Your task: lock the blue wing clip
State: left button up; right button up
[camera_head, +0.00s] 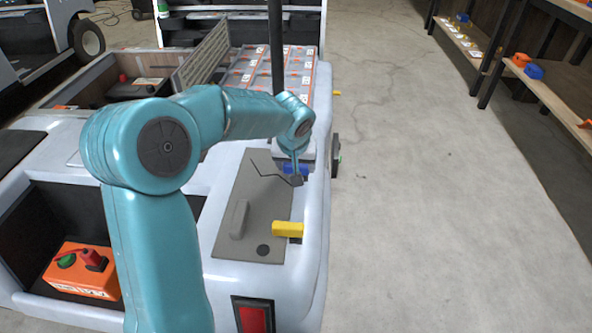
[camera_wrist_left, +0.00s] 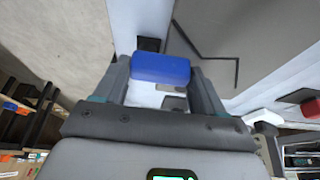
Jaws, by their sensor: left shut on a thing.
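The blue wing clip (camera_head: 288,169) sits at the far right edge of the grey panel (camera_head: 262,210) on the cart roof. My left gripper (camera_head: 295,177) is at the clip and partly covers it in the head view. In the left wrist view the blue clip (camera_wrist_left: 160,68) lies between the two fingers of my left gripper (camera_wrist_left: 160,75), which are shut on it. A yellow clip (camera_head: 287,229) sits nearer on the same edge of the panel. Whether the blue clip is latched cannot be told. My right gripper is in neither view.
A grey handle (camera_head: 239,219) and a thin dark bent line (camera_head: 266,170) are on the panel. A dark upright post (camera_head: 275,60) stands behind the clip. An orange box (camera_head: 84,271) sits in a bay at left. Open floor (camera_head: 430,200) lies to the right, with shelves beyond.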

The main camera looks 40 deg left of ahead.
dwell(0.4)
pick_arm(q)
jog(key=o, duration=1)
jog(key=shift+o, duration=0.2)
jog(key=p+v, duration=0.4)
jog(key=v, duration=1.2)
jog(key=shift+d+r+p, duration=0.2)
jog(key=shift+p, duration=0.15)
